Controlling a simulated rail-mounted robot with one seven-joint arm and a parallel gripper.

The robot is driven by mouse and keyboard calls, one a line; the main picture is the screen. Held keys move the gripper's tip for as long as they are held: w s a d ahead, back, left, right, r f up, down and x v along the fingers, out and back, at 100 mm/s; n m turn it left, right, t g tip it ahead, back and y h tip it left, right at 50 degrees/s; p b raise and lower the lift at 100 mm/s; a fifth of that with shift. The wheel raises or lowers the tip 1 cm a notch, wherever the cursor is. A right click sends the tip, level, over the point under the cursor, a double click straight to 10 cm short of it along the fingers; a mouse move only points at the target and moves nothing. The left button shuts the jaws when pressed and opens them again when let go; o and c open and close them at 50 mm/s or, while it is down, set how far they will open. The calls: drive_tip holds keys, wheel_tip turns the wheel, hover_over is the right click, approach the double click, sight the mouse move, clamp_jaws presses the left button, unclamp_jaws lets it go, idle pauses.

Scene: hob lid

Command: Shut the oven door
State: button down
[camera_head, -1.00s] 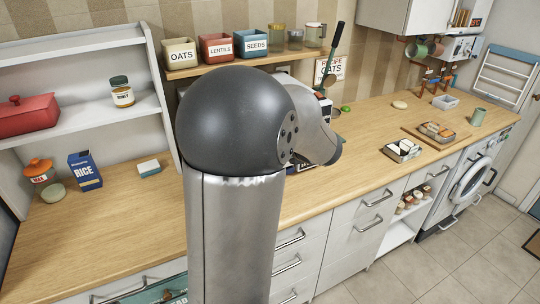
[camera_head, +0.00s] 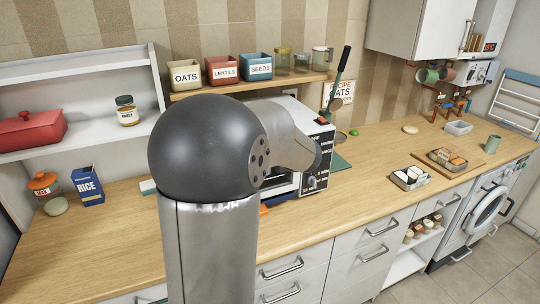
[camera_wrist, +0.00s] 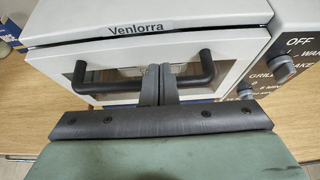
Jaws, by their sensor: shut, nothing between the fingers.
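The oven door (camera_wrist: 228,50) is upright below that edge, with a window and a black bar handle (camera_wrist: 98,83). The door looks shut or nearly so; I cannot tell if a small gap remains. My gripper (camera_wrist: 160,70) is shut and empty, its fingers in front of the handle's middle. Whether they touch it is unclear. The head view hides the fingers.
A shelf with canisters (camera_head: 223,70) is above the oven. A ladle (camera_head: 339,75) with a long dark handle stands right of it. Counter to the left is mostly clear.

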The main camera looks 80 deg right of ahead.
drive_tip(key=shift+s+a, duration=0.1)
drive_tip(key=s+a+r, duration=0.2)
drive_tip(key=a+r, duration=0.1)
drive_tip(key=r, duration=0.7)
drive_tip(key=shift+s+a+r+p, duration=0.15)
drive_tip(key=shift+s+r+p, duration=0.15)
drive_tip(key=shift+r+p, duration=0.1)
